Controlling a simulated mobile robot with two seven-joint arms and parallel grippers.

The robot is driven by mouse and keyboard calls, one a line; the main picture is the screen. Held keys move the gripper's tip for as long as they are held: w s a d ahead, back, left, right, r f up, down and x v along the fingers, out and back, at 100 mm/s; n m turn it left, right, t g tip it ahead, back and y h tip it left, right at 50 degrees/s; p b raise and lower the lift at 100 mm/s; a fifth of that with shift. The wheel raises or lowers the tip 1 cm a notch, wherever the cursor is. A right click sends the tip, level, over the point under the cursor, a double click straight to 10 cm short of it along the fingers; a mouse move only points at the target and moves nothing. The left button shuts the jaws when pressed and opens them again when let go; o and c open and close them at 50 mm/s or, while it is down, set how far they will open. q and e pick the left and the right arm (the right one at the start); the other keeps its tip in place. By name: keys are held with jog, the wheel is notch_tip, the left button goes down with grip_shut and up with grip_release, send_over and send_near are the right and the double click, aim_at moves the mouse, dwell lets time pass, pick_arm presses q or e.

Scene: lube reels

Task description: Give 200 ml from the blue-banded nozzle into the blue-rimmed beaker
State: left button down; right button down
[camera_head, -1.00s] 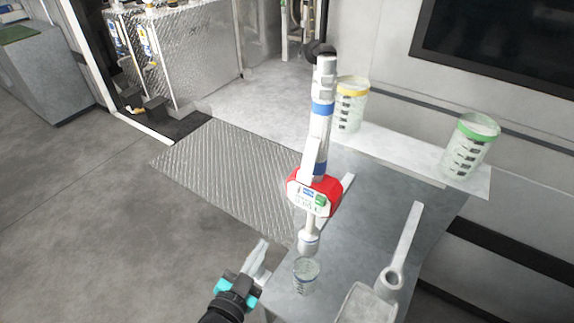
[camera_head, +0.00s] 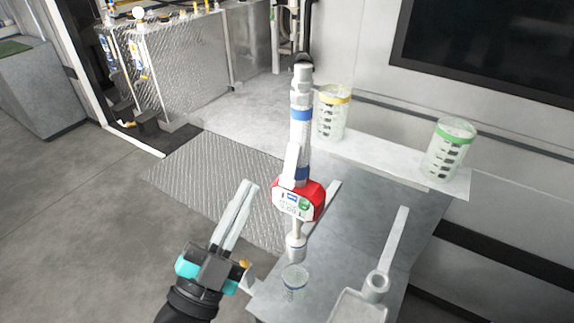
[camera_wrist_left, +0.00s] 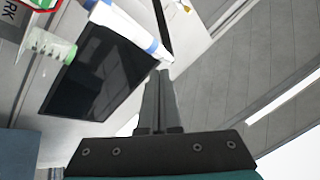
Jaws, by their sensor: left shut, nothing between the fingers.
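The blue-banded nozzle (camera_head: 301,135) hangs tip down over the bench in the head view, with a red-framed meter (camera_head: 298,199) on its lower part. The blue-rimmed beaker (camera_head: 295,280) stands on the bench just below the nozzle tip; whether the tip is inside its rim I cannot tell. My left gripper (camera_head: 245,188) is shut and empty, to the left of the meter and apart from it. In the left wrist view its fingers (camera_wrist_left: 157,75) are together, and a white and blue tube (camera_wrist_left: 130,30) shows beyond them. My right gripper is not in view.
A yellow-rimmed beaker (camera_head: 332,114) and a green-rimmed beaker (camera_head: 449,149) stand on the white ledge behind. A grey bench (camera_head: 350,230) carries a holder with a ring (camera_head: 376,284) at the right. Floor to the left is open.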

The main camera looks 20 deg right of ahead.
aim_at(288, 159)
pick_arm(q)
jog(key=shift+w+d+f+b, duration=0.5)
jog(key=shift+w+d+b, duration=0.3)
jog(key=shift+d, duration=0.3)
jog(key=shift+w+d+f+b, duration=0.5)
jog(key=shift+w+d+b, duration=0.2)
jog(key=shift+w+d, duration=0.35)
jog(key=shift+w+d+f+b, duration=0.5)
jog(key=shift+w+d+b, duration=0.25)
jog(key=shift+d, duration=0.4)
jog(key=shift+w+d+f, duration=0.1)
jog(key=shift+w+d, duration=0.1)
jog(key=shift+d, duration=0.1)
jog(key=shift+w+d+f+b, duration=0.2)
jog(key=shift+w+d+b, duration=0.15)
jog(key=shift+d+b, duration=0.1)
dwell(0.6)
jog(key=shift+a, duration=0.15)
jog(key=shift+s+a+r+p, duration=0.35)
jog(key=shift+s+a+p, duration=0.3)
jog(key=shift+p, duration=0.15)
